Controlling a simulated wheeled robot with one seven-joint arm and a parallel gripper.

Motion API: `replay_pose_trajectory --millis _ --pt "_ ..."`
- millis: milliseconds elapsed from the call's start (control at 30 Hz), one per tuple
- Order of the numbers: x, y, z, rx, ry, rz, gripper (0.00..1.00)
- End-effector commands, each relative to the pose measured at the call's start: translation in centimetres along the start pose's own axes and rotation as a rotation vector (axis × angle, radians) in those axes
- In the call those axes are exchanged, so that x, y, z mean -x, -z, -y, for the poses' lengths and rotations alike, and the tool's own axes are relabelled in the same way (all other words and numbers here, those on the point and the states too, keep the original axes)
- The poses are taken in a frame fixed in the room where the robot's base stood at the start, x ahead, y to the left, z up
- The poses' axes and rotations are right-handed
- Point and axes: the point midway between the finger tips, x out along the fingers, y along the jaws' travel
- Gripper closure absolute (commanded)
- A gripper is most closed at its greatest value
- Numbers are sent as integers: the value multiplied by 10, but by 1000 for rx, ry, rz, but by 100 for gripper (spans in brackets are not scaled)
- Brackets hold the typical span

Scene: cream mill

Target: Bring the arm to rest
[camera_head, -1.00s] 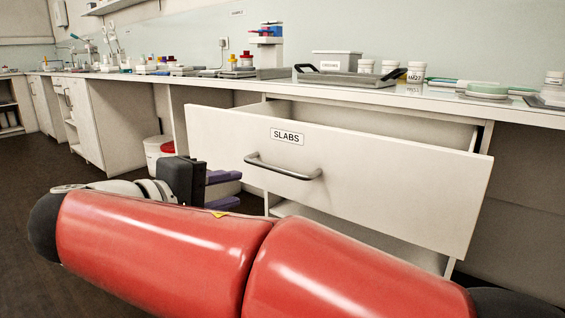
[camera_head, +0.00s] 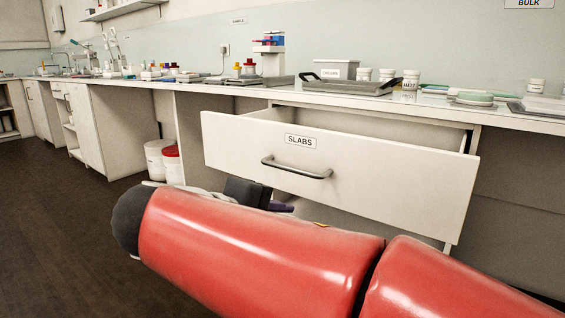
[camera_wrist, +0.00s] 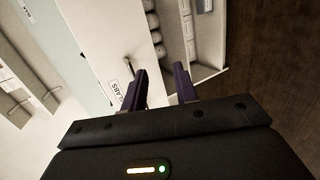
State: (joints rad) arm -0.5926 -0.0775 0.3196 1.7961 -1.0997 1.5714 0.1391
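My gripper (camera_wrist: 160,84) shows in the wrist view with its two purple fingers apart and nothing between them. In the head view my red arm lies across the foreground and hides most of the gripper; only its dark body and a bit of purple finger (camera_head: 281,207) show, below the drawer handle. The white drawer (camera_head: 400,185) labelled SLABS stands pulled out, and its grey handle (camera_head: 298,173) is clear of the fingers in the head view. The drawer's label also shows in the wrist view (camera_wrist: 128,95).
Two tubs, one red-lidded (camera_head: 172,163), stand on the floor under the bench. Dark floor (camera_head: 60,220) at left is clear.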

Motion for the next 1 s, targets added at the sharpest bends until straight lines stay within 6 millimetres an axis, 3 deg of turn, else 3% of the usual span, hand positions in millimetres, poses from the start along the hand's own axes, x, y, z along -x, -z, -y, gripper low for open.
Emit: replay_pose_trajectory --millis 67,267,400,500,700,1000 --pt "-14 -25 -4 -27 72 30 71" --pt "-48 -99 13 -165 325 93 71" --pt "-58 -163 41 -419 571 114 71" --pt "-56 -190 61 -641 707 97 71" --pt "-50 -208 81 -945 825 49 71" --pt "-50 -209 85 -998 842 36 71"
